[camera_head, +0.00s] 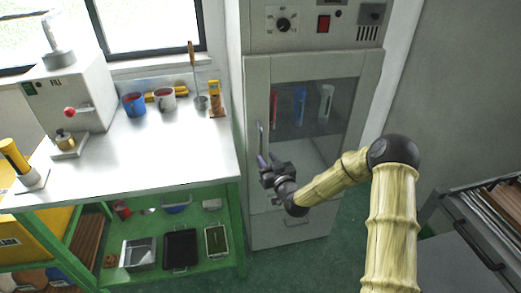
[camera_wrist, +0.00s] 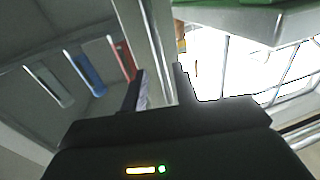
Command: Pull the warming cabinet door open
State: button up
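The grey warming cabinet stands in the middle of the head view, and its glazed door (camera_head: 365,85) looks shut. A slim upright handle (camera_head: 261,135) is on the door's left side. My gripper (camera_head: 264,161) is in front of the door at the lower end of the handle. In the wrist view the two fingers of my gripper (camera_wrist: 160,88) are apart. A pale upright strip (camera_wrist: 152,45) runs between them; I cannot tell whether it is the handle or the door frame, or whether the fingers touch it.
Colored tubes (camera_head: 300,105) show behind the glass. A grey drawer unit (camera_head: 465,235) is at the right. Green floor lies in front.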

aim_at(261, 151)
jog(key=x, duration=0.5)
jog(key=shift+w+a, duration=0.2)
jog(key=shift+w, duration=0.15)
grip_shut()
